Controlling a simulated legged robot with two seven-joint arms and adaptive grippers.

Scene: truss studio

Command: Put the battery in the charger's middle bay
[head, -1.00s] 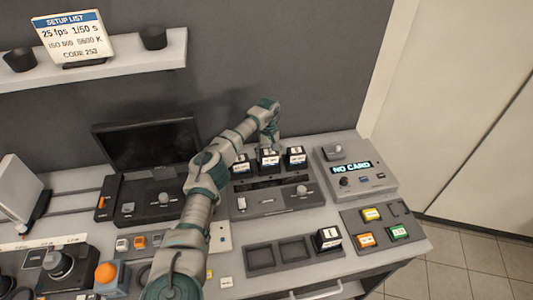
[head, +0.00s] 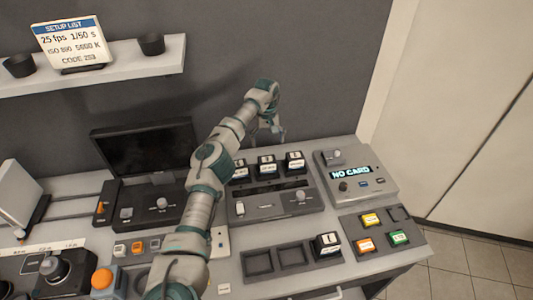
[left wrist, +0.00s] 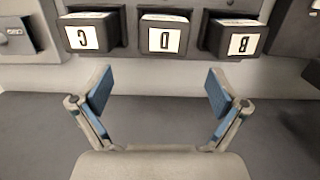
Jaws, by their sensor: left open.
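The charger (head: 272,205) stands on the bench with three dark, white-labelled batteries along its back, one per bay: left (head: 240,170), middle (head: 266,166) and right (head: 295,162). In the left wrist view the middle battery (left wrist: 163,38) reads D upside down, flanked by batteries marked C (left wrist: 90,36) and B (left wrist: 240,40). The D battery sits in the middle bay. My left gripper (head: 277,132) is open and empty, raised above and behind the middle battery; its spread blue-padded fingers (left wrist: 160,95) show in the left wrist view. My right gripper is out of view.
A three-pocket tray (head: 291,256) in front holds one battery (head: 326,244) in its right pocket; the other pockets are empty. A card reader box (head: 352,178) showing NO CARD stands right. A dark monitor (head: 145,147) stands left. The wall is close behind.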

